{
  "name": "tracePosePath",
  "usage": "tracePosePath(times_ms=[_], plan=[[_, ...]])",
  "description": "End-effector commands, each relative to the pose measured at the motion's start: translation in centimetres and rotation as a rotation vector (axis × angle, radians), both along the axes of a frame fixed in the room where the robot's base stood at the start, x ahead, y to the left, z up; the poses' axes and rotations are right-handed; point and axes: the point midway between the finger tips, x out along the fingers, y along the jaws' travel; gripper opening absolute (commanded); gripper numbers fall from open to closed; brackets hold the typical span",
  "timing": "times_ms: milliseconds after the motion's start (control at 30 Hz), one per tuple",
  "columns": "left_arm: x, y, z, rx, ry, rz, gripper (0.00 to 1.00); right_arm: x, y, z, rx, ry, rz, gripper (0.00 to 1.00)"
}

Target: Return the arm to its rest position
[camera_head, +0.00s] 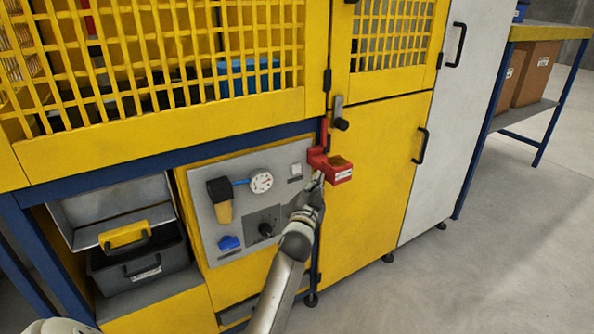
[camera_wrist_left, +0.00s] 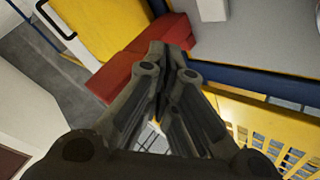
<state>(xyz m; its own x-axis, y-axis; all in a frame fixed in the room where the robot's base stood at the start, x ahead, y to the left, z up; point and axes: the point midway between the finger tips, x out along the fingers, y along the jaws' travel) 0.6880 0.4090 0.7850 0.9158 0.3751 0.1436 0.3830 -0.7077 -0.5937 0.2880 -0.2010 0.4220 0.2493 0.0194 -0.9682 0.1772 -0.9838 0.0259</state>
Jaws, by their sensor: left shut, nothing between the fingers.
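My left arm comes up from the bottom of the head view, and its left gripper (camera_head: 319,178) is at the red box-like holder (camera_head: 338,172) on the machine's front post. In the left wrist view the left gripper (camera_wrist_left: 172,52) has its fingertips together, with nothing seen between them. The red holder (camera_wrist_left: 130,72) lies right behind the fingertips there; whether they touch it I cannot tell. The fingers hide part of it. My right gripper is not in view.
The yellow machine has mesh guards (camera_head: 160,55), a grey panel (camera_head: 215,190) with a gauge (camera_head: 261,182), and a yellow door (camera_head: 370,190) with a black handle (camera_head: 421,146). A dark toolbox (camera_head: 140,262) sits in the lower left bay. Open floor (camera_head: 480,270) lies to the right.

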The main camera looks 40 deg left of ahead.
Motion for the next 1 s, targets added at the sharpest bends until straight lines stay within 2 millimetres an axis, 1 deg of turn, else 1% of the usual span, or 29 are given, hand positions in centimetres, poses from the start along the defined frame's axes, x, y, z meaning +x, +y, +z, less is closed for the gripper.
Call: tracePosePath(times_ms=[500,567,633,667,767,800,867,900,967,1000], plan=[[0.0,0.0,0.0,0.0,0.0,0.0,0.0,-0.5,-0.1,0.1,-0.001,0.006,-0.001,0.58],[-0.1,0.0,-0.3,-0.003,0.006,0.0,0.0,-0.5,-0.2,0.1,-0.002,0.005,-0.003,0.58],[-0.4,-0.2,-1.2,-0.016,0.026,-0.002,0.0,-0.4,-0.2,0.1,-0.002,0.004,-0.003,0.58],[-0.7,-0.4,-1.9,-0.026,0.042,-0.002,0.0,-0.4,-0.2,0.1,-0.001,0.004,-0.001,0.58],[-2.2,-1.2,-5.7,-0.082,0.126,-0.007,0.0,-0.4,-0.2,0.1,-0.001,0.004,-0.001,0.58],[-3.2,-1.8,-7.8,-0.114,0.176,-0.009,0.0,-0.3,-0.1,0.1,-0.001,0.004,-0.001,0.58],[-5.2,-2.9,-11.4,-0.171,0.263,-0.013,0.0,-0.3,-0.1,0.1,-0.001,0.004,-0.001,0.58],[-6.7,-3.7,-13.9,-0.211,0.327,-0.016,0.0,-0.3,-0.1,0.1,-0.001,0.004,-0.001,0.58],[-9.2,-5.2,-17.5,-0.272,0.426,-0.021,0.0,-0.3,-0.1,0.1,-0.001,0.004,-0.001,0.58],[-11.1,-6.3,-19.7,-0.311,0.491,-0.023,0.0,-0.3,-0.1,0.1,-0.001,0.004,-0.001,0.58]])
